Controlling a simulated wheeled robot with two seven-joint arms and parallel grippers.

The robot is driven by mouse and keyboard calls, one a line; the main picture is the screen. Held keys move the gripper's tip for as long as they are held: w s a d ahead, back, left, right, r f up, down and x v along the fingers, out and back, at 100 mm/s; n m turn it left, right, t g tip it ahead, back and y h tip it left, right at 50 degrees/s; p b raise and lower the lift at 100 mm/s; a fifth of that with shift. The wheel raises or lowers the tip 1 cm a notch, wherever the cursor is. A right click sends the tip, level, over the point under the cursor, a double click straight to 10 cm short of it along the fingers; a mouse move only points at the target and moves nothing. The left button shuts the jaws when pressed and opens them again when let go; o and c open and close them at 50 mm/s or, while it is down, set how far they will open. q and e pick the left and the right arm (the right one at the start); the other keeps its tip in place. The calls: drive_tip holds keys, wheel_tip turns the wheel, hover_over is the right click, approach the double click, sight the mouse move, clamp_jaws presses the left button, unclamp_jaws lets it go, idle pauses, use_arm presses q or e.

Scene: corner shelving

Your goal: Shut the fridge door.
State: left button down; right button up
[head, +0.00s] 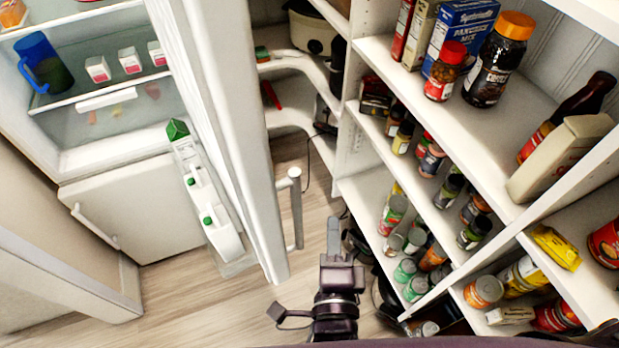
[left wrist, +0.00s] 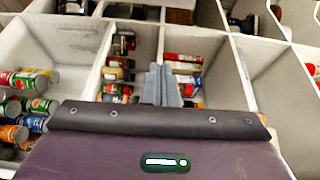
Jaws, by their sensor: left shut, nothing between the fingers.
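The fridge (head: 130,205) stands at the left in the head view, with its upper compartment open to view. Its door (head: 225,120) stands wide open, its shelf side facing left with cartons and bottles in it. The door's vertical handle (head: 296,210) is on the right side of the door, near its lower free end. My left gripper (head: 333,232) is shut and empty, to the right of the handle and apart from it in the picture. In the left wrist view its closed fingers (left wrist: 161,85) point toward shelves; the door does not show there. My right gripper is not in view.
White corner shelving (head: 480,130) with jars, cans and boxes fills the right side, close beside my left gripper. A closed lower fridge drawer or door with a bar handle (head: 95,228) is at left. Wooden floor (head: 185,290) is clear between the fridge and the open door.

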use_arm(q)
drive_tip(key=w+r+p, duration=0.2)
drive_tip(key=w+p, duration=0.2)
drive_tip(key=w, duration=0.6)
drive_tip(key=a, duration=0.1)
drive_tip(key=a+p, duration=0.1)
drive_tip(key=s+a+p, duration=0.1)
drive_tip(key=shift+s+a+f, duration=0.1)
drive_tip(key=shift+a+f, duration=0.2)
drive_tip(key=shift+f, duration=0.1)
drive_tip(key=shift+d, duration=0.1)
